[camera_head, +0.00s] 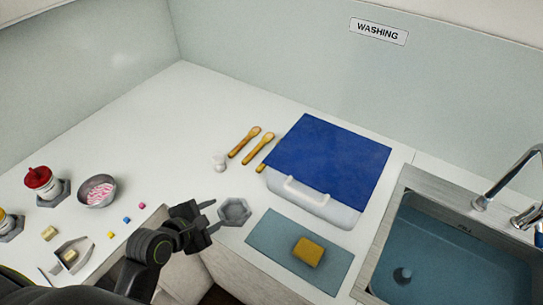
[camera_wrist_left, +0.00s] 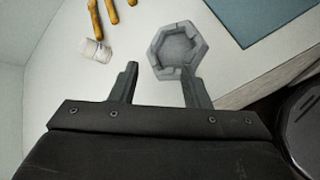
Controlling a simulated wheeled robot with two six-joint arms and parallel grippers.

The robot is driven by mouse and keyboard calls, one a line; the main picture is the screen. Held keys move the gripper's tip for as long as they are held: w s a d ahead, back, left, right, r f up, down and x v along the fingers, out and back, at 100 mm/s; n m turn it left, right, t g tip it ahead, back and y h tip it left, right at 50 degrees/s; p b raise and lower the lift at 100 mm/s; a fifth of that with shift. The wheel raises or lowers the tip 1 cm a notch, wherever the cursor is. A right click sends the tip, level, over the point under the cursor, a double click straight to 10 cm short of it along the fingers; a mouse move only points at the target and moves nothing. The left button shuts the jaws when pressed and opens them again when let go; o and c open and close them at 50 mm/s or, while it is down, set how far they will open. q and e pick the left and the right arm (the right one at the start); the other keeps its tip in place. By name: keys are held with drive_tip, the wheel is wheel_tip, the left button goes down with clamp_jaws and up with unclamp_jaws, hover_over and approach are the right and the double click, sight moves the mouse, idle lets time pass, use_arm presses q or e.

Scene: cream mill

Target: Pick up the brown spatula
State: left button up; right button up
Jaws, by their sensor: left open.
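Two brown wooden utensils lie side by side on the white counter in the head view, the left one (camera_head: 243,143) and the right one (camera_head: 258,150). A short brown end (camera_head: 261,168) shows beside the blue-lidded box; I cannot tell which is the spatula. Brown handles (camera_wrist_left: 96,18) also show at the top of the left wrist view. My left gripper (camera_head: 212,217) is open and empty near the counter's front edge, nearer the front than the utensils and apart from them. Its fingers (camera_wrist_left: 160,78) point toward a grey hexagonal dish (camera_head: 234,212). My right gripper is not in view.
A blue-grey mat (camera_head: 272,240) bears a yellow sponge (camera_head: 308,251). A sink (camera_head: 450,255) is at right. The back-left counter is clear.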

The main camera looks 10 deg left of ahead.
use_arm(q)
drive_tip(key=w+n, duration=0.1)
drive_tip(key=n, duration=0.1)
drive_tip(key=w+r+n+t, duration=0.1)
drive_tip(key=n, duration=0.1)
drive_tip(key=w+r+n+t+h, duration=0.1)
drive_tip(key=w+n, duration=0.1)
drive_tip(key=n, duration=0.1)
drive_tip(key=shift+d+r, duration=0.1)
drive_tip(key=shift+d, duration=0.25)
drive_tip(key=shift+w+d+r+n, duration=0.15)
drive_tip(key=shift+w+n, duration=0.25)
drive_tip(key=shift+n, duration=0.4)
drive_tip(key=shift+w+t, duration=0.2)
drive_tip(key=shift+t, duration=0.1)
approach(260, 168)
drive_tip(key=x, duration=0.3)
drive_tip(key=shift+w+r+p, duration=0.1)
drive_tip(key=shift+r+p, duration=0.1)
drive_tip(key=shift+p, duration=0.15)
drive_tip(key=shift+f+x, duration=0.2)
drive_tip(key=shift+x, duration=2.45)
clamp_jaws()
